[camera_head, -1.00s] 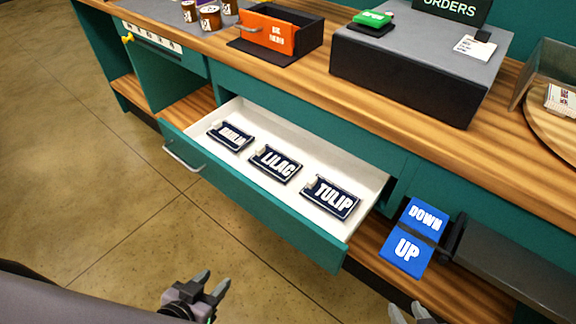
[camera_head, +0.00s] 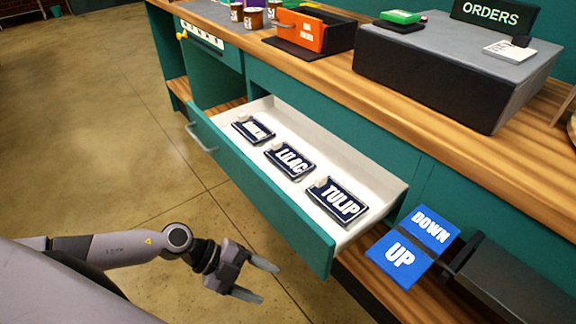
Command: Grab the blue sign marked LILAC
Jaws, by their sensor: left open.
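The dark blue LILAC sign (camera_head: 290,160) lies flat in the open white drawer (camera_head: 372,180), in the middle of a row of three. A sign with hard-to-read lettering (camera_head: 253,130) lies to its left and the TULIP sign (camera_head: 337,200) to its right. My left gripper (camera_head: 262,282) is open and empty. It is outside the drawer, in front of the teal drawer face and over the floor, apart from all the signs. My right gripper is not in view.
A blue DOWN and UP panel (camera_head: 412,245) sits right of the drawer. The wooden counter above holds an orange-fronted box (camera_head: 300,33), a large grey box (camera_head: 450,70) and several small jars. The floor left of the drawer is clear.

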